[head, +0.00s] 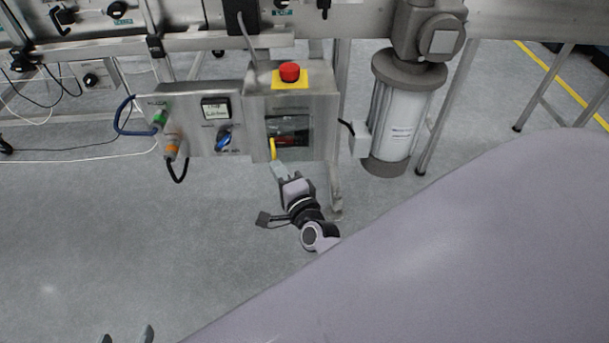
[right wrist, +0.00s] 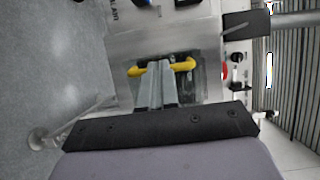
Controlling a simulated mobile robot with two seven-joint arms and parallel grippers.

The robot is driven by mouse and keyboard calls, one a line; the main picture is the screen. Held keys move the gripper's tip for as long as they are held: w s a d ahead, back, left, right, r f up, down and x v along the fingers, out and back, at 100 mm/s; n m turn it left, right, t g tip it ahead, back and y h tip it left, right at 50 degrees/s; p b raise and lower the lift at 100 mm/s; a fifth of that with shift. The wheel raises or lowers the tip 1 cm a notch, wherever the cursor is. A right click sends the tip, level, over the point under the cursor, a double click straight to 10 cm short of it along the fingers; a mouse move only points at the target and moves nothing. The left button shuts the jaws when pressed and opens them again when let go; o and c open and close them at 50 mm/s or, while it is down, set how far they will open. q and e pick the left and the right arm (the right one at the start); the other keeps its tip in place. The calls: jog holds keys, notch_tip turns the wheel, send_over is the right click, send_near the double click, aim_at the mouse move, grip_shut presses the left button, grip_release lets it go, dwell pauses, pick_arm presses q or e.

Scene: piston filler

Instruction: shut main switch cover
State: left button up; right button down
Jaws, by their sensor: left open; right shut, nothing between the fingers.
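The main switch cover (head: 288,130) is on the front of the steel control box, below the red button. Its dark window has a yellow handle (head: 273,149) at the left edge. In the right wrist view the yellow handle (right wrist: 184,66) spans a dark recess. I cannot tell how far the cover stands open. My right gripper (head: 278,168) is shut and empty, its tips at the yellow handle. In the right wrist view its fingers (right wrist: 154,84) overlap the handle's middle; contact is unclear. My left gripper (head: 127,336) is open at the bottom edge, far from the box.
A red button (head: 289,72) sits on a yellow plate on top of the box. A blue switch (head: 224,139), a small display (head: 216,109) and cable plugs (head: 172,142) are left of the cover. A motor cylinder (head: 397,120) stands to the right. The floor in front is clear.

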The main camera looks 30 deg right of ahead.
pick_arm(q)
jog(key=shift+d+f, duration=0.1)
jog(key=shift+d, duration=0.05)
pick_arm(e)
jog(key=shift+w+a, duration=0.2)
jog(key=shift+w, duration=0.35)
jog(key=shift+w+a, duration=0.2)
jog(key=shift+w, duration=0.3)
jog(key=shift+w+r, duration=0.1)
pick_arm(q)
jog(key=shift+s, duration=0.1)
pick_arm(e)
jog(key=shift+a, duration=0.1)
